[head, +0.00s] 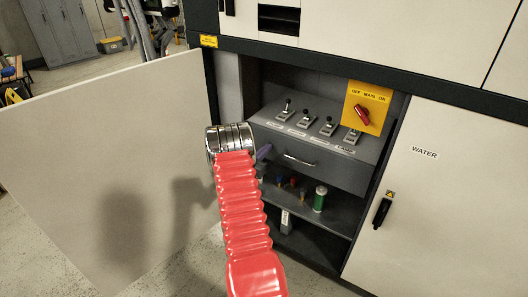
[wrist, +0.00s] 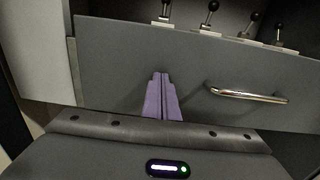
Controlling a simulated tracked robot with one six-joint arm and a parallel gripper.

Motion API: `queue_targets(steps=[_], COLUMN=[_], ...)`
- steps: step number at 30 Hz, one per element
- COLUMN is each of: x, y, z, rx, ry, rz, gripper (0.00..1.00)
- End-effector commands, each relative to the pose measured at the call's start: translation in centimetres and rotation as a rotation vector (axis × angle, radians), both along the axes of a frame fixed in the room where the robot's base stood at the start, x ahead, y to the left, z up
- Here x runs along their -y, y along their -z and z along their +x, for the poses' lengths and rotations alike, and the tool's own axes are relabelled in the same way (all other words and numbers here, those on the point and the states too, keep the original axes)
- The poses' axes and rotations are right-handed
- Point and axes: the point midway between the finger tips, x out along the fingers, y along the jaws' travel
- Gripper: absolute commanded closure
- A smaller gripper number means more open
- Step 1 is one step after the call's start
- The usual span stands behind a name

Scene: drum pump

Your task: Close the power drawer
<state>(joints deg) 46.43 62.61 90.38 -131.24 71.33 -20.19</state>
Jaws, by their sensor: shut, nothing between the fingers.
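The power drawer (head: 335,172) is a dark grey drawer in the open cabinet bay. It has a slim metal handle (head: 299,160) and several black-knobbed levers on its top. In the wrist view, the drawer front (wrist: 120,65) spans the picture, with its handle (wrist: 248,96) right of my fingers. A lighter strip shows at its left edge; how far the drawer stands out is hard to tell. My gripper (wrist: 160,76) has purple fingers shut together, empty, in front of the drawer face. Whether they touch it is unclear. In the head view, my gripper (head: 264,152) is partly hidden by my wrist.
An open pale door (head: 110,150) stands to the left. The closed WATER door (head: 440,190) is to the right. A yellow panel with a red main switch (head: 362,115) is above the drawer's right end. The shelf below holds a green cylinder (head: 320,198) and small coloured items.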

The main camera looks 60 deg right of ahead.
Motion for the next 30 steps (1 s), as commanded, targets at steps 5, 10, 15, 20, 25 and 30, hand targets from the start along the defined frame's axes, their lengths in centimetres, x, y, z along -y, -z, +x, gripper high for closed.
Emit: queue_targets(steps=[5, 10, 15, 20, 25, 30], x=[-1.8, -4.9, -8.0, -10.8, -13.1, -14.0], y=[-0.1, 0.0, 0.1, 0.0, 0.1, 0.0], z=[0.0, 0.3, 0.6, 0.7, 0.7, 0.7], rx=[0.003, 0.001, -0.001, 0.000, 0.000, 0.000], ry=[0.003, 0.000, -0.002, -0.001, -0.001, 0.001], rz=[-0.002, -0.001, -0.001, -0.002, -0.002, -0.003], gripper=[1.00, 1.00, 1.00, 1.00, 1.00, 1.00])
